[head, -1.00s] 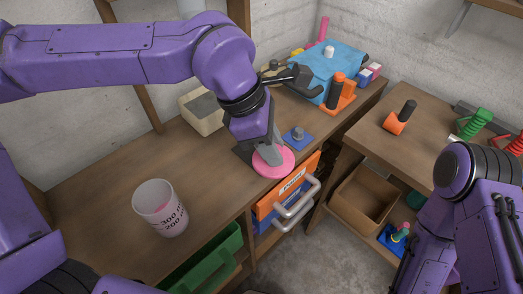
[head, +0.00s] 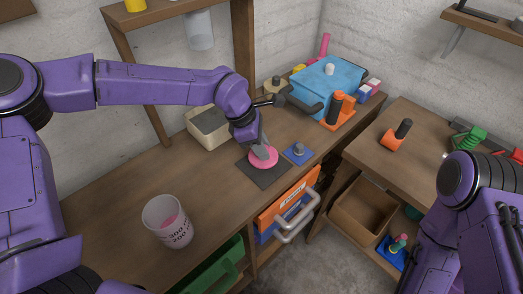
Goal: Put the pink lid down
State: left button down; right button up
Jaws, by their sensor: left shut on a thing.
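The pink lid (head: 264,161) is a round flat disc in the head view, over the dark square mat (head: 265,182) on the wooden bench. My left gripper (head: 262,151) is shut on the lid from above. I cannot tell whether the lid touches the mat or hangs just above it. The mat shows in front of the lid and to its left. My right gripper is out of view; only part of my right arm shows at the lower right.
A blue plate with a grey knob (head: 298,150) lies just right of the mat. A beige box (head: 206,132) stands behind left, and a clear marked cup (head: 168,223) front left. Orange and blue drawers (head: 290,196) with grey handles stick out below.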

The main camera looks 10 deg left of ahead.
pick_arm(q)
jog(key=shift+w+a+f, duration=0.1)
jog(key=shift+w+f, duration=0.05)
jog(key=shift+f, duration=1.55)
jog(key=shift+f, duration=0.1)
jog(key=c, duration=0.8)
grip_release()
jog(key=shift+c, duration=0.2)
jog(key=shift+r, duration=0.25)
jog(key=b+v, duration=0.1)
jog(key=v, duration=1)
jog(key=shift+r, duration=0.35)
jog(key=shift+a, duration=0.1)
